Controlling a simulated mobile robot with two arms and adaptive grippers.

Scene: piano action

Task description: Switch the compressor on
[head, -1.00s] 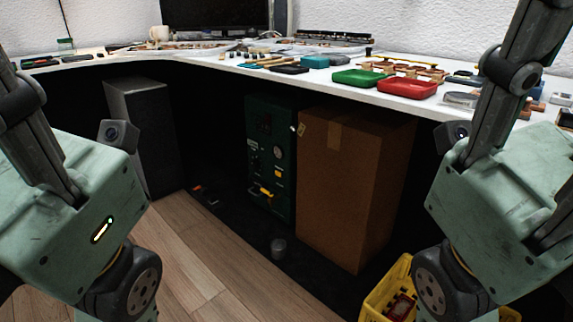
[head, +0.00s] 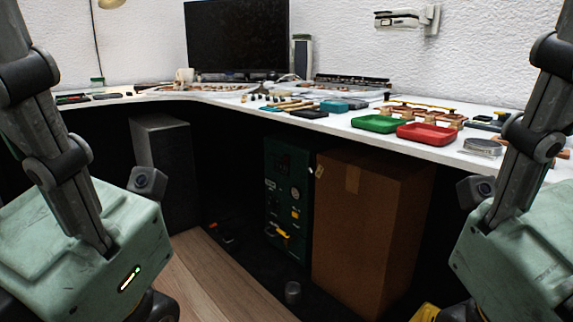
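A dark green panel unit (head: 273,220), which looks like the compressor, stands under the white worktop. Its front carries a round gauge (head: 296,194), dark knobs and small yellow parts, with a yellow handle-like part (head: 284,235) low down. I cannot read its labels or tell its switch position. A cardboard box (head: 362,230) stands against its right side. My arms come in at the left and right edges. The fingers of both grippers are out of view, and both arms are well apart from the panel.
The white worktop (head: 225,107) holds a green tray (head: 375,123), a red tray (head: 427,132), tools and a monitor (head: 236,38). A grey cabinet (head: 166,180) stands left under it. A small grey cylinder (head: 292,292) is on the dark floor. Wooden floor (head: 205,275) is clear in front.

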